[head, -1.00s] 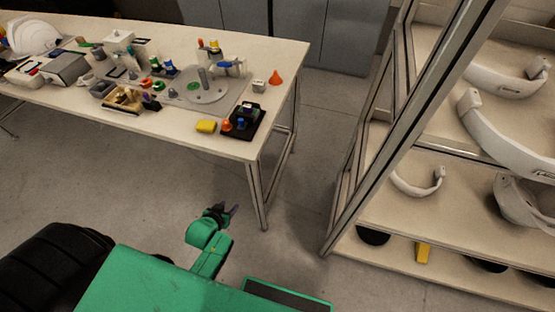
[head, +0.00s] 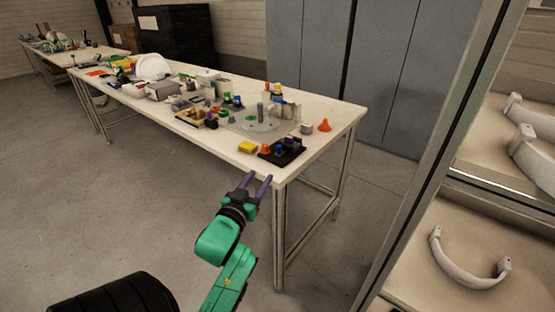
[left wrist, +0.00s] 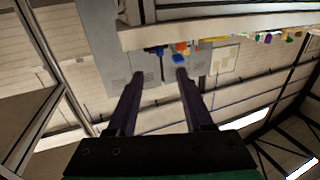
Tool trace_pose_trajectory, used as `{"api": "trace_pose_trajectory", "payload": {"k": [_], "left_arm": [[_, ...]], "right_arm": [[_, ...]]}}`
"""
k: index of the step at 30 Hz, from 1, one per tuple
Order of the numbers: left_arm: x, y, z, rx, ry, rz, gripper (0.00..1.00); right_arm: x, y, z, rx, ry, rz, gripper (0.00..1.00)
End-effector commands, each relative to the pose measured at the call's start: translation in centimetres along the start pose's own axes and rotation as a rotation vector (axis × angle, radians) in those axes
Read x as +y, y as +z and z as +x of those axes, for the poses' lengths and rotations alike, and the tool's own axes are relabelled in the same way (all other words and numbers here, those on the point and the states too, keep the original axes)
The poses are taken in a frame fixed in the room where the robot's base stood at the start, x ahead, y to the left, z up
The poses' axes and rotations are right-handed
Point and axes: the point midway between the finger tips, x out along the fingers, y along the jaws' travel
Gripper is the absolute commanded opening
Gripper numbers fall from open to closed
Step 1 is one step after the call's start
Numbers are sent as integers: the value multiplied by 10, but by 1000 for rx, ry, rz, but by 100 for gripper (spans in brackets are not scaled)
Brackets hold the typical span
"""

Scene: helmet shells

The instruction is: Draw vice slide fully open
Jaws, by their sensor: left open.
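My left gripper (head: 259,178) is open and empty, held in front of the near right corner of the worktable (head: 205,142). In the left wrist view its two dark fingers (left wrist: 158,74) are apart with nothing between them. The vice is too small to pick out with certainty. A cluster of small grey fixtures (head: 187,102) and a tan tray-like piece (head: 197,117) stand mid-table, and I cannot tell whether one is the vice or how its slide stands. My right gripper is not in view.
A round grey plate (head: 252,121) is behind. A shelf rack (head: 440,150) stands at right.

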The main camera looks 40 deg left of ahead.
Motion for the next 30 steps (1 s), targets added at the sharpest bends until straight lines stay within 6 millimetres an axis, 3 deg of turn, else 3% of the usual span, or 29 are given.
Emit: {"api": "trace_pose_trajectory", "payload": {"k": [9, 15, 25, 26, 27, 30], "left_arm": [[0, -2, 82, 2, -1, 1, 51], [0, 0, 123, 0, 0, 0, 51], [0, 0, 133, -2, 0, 1, 51], [0, 0, 133, -2, 0, 1, 48], [0, 0, 132, -2, 0, 1, 32], [0, 0, 132, -2, 0, 1, 0]], "right_arm": [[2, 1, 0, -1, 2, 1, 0], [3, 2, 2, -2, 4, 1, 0], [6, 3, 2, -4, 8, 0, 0], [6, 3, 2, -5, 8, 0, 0], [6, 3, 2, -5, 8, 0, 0], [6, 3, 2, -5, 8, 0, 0]]}}
